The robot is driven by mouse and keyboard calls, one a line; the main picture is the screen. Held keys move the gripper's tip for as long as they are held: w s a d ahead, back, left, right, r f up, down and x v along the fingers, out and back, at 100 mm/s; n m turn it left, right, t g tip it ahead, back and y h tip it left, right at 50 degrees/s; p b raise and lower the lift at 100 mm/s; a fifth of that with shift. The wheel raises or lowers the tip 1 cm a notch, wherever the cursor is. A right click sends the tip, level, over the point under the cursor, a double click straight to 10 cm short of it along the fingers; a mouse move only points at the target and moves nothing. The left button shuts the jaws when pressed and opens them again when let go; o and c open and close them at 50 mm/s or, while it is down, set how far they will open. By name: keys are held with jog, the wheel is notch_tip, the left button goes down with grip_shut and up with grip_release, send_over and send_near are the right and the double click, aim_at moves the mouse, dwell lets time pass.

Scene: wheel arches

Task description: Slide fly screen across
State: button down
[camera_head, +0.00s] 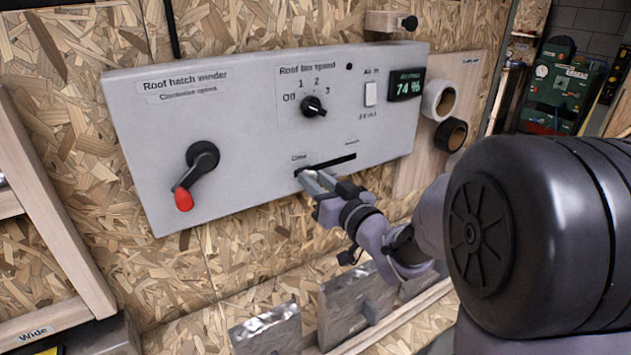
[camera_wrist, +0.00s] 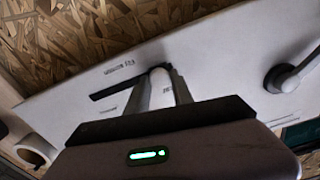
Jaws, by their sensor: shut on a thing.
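The fly screen slider is a dark slot (camera_head: 335,163) low on the grey control panel (camera_head: 240,130). Small labels sit above its two ends; the left one seems to read "Clear" and the right one is too small to read. My gripper (camera_head: 308,179) is at the left end of the slot. In the wrist view the picture is turned round: the slot (camera_wrist: 115,88) runs left from my gripper (camera_wrist: 162,92), whose fingers are shut around the pale slider knob (camera_wrist: 161,86). In the head view the fingers hide the knob.
The panel also carries a winder crank with a red knob (camera_head: 184,198), a fan dial (camera_head: 313,106), a switch (camera_head: 370,93) and a 74 % display (camera_head: 406,84). Tape rolls (camera_head: 438,100) hang to the right. Grey metal-like blocks (camera_head: 268,331) stand below.

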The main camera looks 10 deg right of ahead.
jog(key=w+d, duration=0.1)
jog(key=d, duration=0.3)
jog(key=w+d, duration=0.1)
jog(key=d, duration=0.3)
jog(key=w+d, duration=0.2)
jog(key=d, duration=0.2)
jog(key=shift+r+p, duration=0.1)
jog(key=shift+p, duration=0.2)
jog(key=c, duration=1.4)
grip_release()
jog(key=o, duration=0.3)
jog(key=shift+d, duration=0.15)
jog(key=shift+s, duration=0.1)
jog(key=p+v, duration=0.3)
jog(key=v, duration=1.4)
jog(key=shift+s, duration=0.15)
